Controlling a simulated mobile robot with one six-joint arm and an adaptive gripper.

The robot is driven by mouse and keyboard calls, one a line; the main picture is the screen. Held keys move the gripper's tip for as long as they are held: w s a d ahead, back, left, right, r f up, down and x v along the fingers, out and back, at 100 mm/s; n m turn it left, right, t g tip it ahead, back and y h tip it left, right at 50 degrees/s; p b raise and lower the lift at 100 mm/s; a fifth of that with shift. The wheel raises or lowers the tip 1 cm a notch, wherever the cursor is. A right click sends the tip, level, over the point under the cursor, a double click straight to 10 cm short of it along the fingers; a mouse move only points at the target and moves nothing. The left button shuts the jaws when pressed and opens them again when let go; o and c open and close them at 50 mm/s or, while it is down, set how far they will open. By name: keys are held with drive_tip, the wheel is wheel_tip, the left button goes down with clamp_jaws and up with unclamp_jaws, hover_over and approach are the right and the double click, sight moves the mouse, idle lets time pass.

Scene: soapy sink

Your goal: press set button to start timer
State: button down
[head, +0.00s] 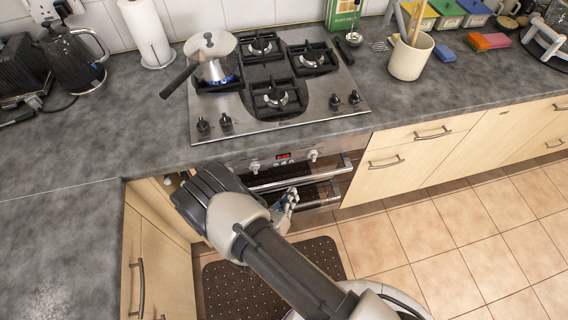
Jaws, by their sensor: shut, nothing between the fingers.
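The oven's control panel (307,158) is on the front below the hob. It has a small red lit display (283,156) between two knobs, the left knob (254,166) and the right knob (313,155). Any set button is too small to make out. My gripper (291,198) is in front of the oven, below the panel and near the oven door handle. It is shut with nothing held, and appears apart from the panel. My arm hides part of the oven's left side.
A pot (211,60) stands on a lit back-left burner of the hob (330,90). A dark mat (225,285) lies on the tiled floor. The floor on the right (470,240) is clear.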

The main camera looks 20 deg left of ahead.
drive_tip(key=w+a+b, duration=0.2)
drive_tip(key=w+a, duration=0.2)
drive_tip(key=w, duration=0.2)
drive_tip(key=shift+w+b, duration=0.3)
idle(1.3)
drive_tip(key=shift+w+a+b, duration=0.2)
drive_tip(key=shift+w+b, duration=0.15)
drive_tip(key=shift+w, duration=0.05)
drive_tip(key=shift+w+a, duration=0.2)
drive_tip(key=shift+w, duration=0.1)
idle(0.5)
drive_tip(key=shift+s, duration=0.1)
drive_tip(key=shift+s+d, duration=0.4)
drive_tip(key=shift+s, duration=0.2)
drive_tip(key=shift+s+d+p, duration=0.2)
drive_tip(key=shift+s+d, duration=0.25)
drive_tip(key=shift+s, duration=0.25)
drive_tip(key=shift+s+d+p, duration=0.25)
drive_tip(key=shift+s+d, duration=0.2)
drive_tip(key=shift+s, duration=0.3)
drive_tip(key=shift+s+d+p, duration=0.2)
drive_tip(key=shift+s+d, duration=0.25)
drive_tip(key=shift+s, duration=0.25)
